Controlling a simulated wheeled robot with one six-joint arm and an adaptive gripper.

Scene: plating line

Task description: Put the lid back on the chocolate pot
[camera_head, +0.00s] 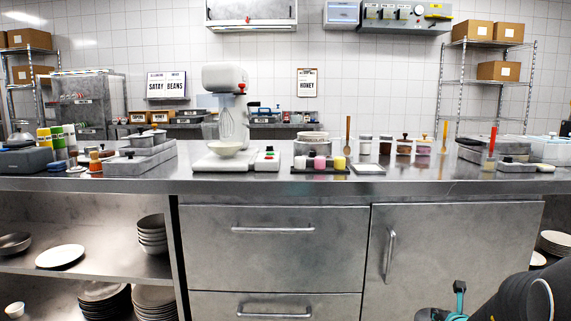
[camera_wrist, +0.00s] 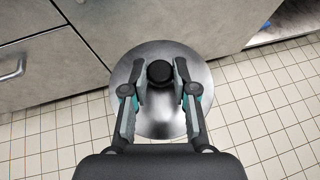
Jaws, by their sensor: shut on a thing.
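My gripper (camera_wrist: 160,82) is shut on the black knob (camera_wrist: 159,72) of a round, domed, silver metal lid (camera_wrist: 160,115). In the wrist view the lid hangs below the fingers, above the tiled floor and beside the counter front. In the head view my gripper (camera_head: 459,293) is low at the bottom right, in front of the counter door and below the worktop; the lid is mostly out of frame there. I cannot tell which vessel on the counter is the chocolate pot.
The steel counter (camera_head: 330,187) is crowded along its top. A mixer (camera_head: 226,100) with a bowl stands near the middle. Jars (camera_head: 404,146) stand right of it, and grey blocks with pans (camera_head: 140,152) left.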

